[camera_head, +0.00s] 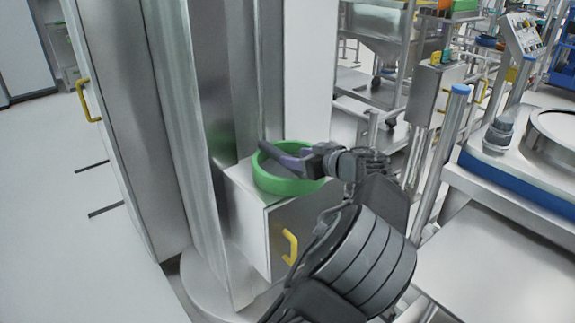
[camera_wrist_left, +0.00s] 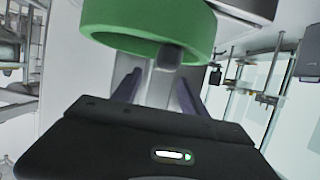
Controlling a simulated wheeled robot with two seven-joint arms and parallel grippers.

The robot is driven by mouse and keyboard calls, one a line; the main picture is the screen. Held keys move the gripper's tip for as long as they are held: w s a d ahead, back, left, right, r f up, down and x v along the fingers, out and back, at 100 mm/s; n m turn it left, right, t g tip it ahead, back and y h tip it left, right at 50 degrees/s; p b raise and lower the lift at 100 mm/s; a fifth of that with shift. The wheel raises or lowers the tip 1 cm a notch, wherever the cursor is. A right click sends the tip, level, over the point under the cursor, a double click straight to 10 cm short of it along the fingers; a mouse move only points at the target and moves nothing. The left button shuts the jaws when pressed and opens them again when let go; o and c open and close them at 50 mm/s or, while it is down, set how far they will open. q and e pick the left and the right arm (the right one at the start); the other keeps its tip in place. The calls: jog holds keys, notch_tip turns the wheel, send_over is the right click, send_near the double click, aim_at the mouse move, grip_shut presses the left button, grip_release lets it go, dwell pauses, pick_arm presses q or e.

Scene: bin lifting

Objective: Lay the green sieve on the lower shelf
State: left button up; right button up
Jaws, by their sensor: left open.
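The green sieve (camera_head: 290,187), a round ring, sits at the top of a small steel box with a yellow handle (camera_head: 291,246), beside the tall steel column. It also shows large at the top of the left wrist view (camera_wrist_left: 150,30). My left gripper (camera_head: 280,155) is open at the sieve, its dark fingers overlapping the ring's far side in the head view. In the left wrist view the fingers (camera_wrist_left: 157,92) stand apart just below the ring, with a small dark block between them at its edge. I cannot tell whether they touch it. My right gripper is out of view.
A tall steel cabinet with a yellow handle (camera_head: 88,100) stands at the left. A steel machine with a blue band (camera_head: 520,182) and a blue-capped post (camera_head: 446,140) stand at the right. Wheeled racks fill the back. The floor at the lower left is clear.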

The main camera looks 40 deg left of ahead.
aim_at(287, 155)
pick_arm(q)
jog(key=shift+a, duration=0.3)
jog(key=p+x, duration=0.1)
jog(key=x, duration=0.2)
jog(key=shift+w+a+f+p, duration=0.1)
jog(key=shift+a+f+p, duration=0.05)
jog(key=shift+a+p, duration=0.15)
jog(key=shift+w+a+f, duration=0.15)
jog(key=shift+a+f, duration=0.1)
jog(key=shift+a, duration=0.15)
jog(key=shift+c, duration=0.3)
grip_shut()
jog(key=shift+r, duration=0.1)
dwell(0.8)
